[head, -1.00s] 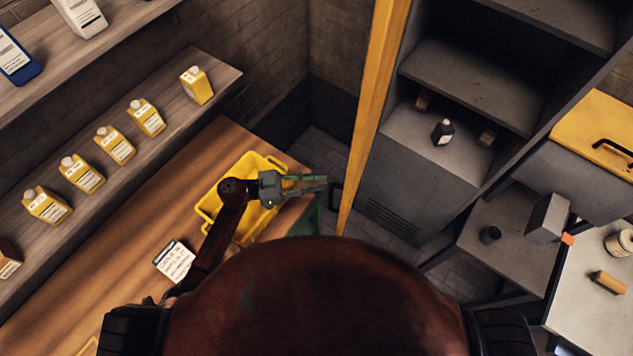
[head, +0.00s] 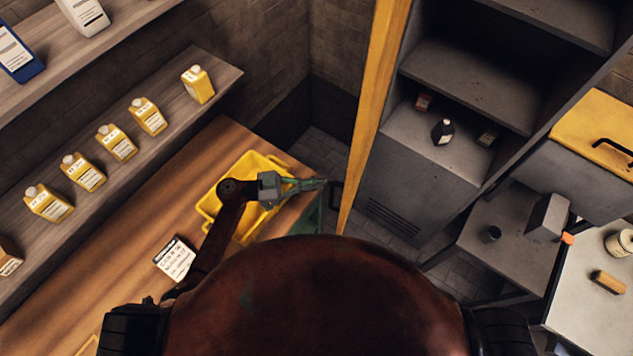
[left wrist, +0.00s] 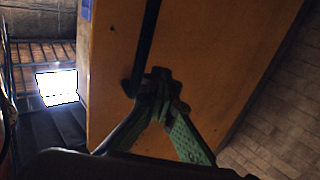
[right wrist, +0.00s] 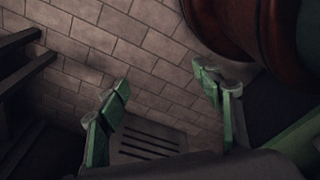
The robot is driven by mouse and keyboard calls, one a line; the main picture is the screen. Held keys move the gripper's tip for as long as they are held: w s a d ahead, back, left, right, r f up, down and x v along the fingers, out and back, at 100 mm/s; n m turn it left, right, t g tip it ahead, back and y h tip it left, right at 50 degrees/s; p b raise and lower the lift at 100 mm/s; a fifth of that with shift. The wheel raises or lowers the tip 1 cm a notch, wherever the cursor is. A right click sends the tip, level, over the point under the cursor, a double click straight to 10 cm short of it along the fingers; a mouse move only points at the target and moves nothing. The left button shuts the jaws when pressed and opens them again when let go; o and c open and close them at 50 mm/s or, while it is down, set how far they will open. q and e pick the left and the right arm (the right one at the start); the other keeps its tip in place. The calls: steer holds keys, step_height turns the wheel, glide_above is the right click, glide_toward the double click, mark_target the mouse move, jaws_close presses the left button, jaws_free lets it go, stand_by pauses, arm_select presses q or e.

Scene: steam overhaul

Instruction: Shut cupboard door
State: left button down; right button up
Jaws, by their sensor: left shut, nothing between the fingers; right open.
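The yellow cupboard door (head: 374,105) stands open, seen nearly edge-on at the left side of the grey cupboard (head: 400,190). Its dark handle (head: 336,194) is on the face turned to the left. My left gripper (head: 324,184) is shut and empty, with its tips close to the handle. In the left wrist view the closed fingertips (left wrist: 158,76) are in front of the yellow door face (left wrist: 210,60), beside the lower end of the dark handle bar (left wrist: 145,45). I cannot tell whether they touch. My right gripper (right wrist: 170,95) is open and empty, above the floor.
A yellow bin (head: 210,205) stands on the wooden bench (head: 130,250) under my left arm. Small bottles (head: 442,131) stand inside the cupboard. A grey shelf unit (head: 505,255) stands to the right. Yellow jugs (head: 148,116) line the left shelf.

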arm_select(q)
steer(key=c, duration=2.7)
jaws_free()
steer(key=shift+w, duration=0.2)
steer(key=shift+c, duration=0.2)
steer(key=shift+o, duration=0.9)
steer(key=shift+w+f, duration=0.1)
steer(key=shift+o, duration=1.3)
steer(key=shift+s, duration=0.2)
steer(key=s+a, duration=0.1)
steer(key=a, duration=1.1)
steer(key=shift+s, duration=0.25)
arm_select(e)
steer(key=shift+s+f, duration=0.1)
steer(key=shift+s, duration=0.8)
arm_select(q)
steer(key=shift+c, duration=0.4)
